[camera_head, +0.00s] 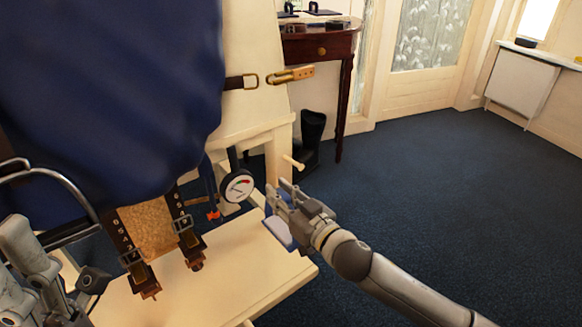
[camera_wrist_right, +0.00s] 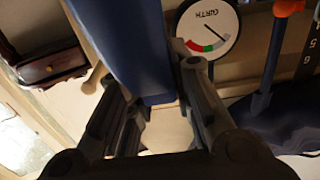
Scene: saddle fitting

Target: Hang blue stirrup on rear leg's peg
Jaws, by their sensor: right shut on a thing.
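My right gripper (camera_head: 282,194) is shut on the blue stirrup (camera_head: 277,232), low beside the front of the wooden stand. In the right wrist view the blue stirrup (camera_wrist_right: 135,45) stands as a broad blue bar between the fingers (camera_wrist_right: 160,98); a pale flat part shows below it. The peg (camera_head: 293,162) sticks out from the pale rear leg (camera_head: 283,150), just above my gripper and apart from the stirrup. Grey parts of my left arm or gripper (camera_head: 30,255) show at the lower left; its fingertips are not clear.
A round GIRTH gauge (camera_head: 238,186) hangs close left of the right gripper. Buckled straps (camera_head: 185,230) hang over a pale wooden ledge (camera_head: 235,275). A dark blue covering (camera_head: 110,80) fills the upper left. Black boots (camera_head: 311,135) and a side table (camera_head: 335,45) stand behind. Carpet at right is clear.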

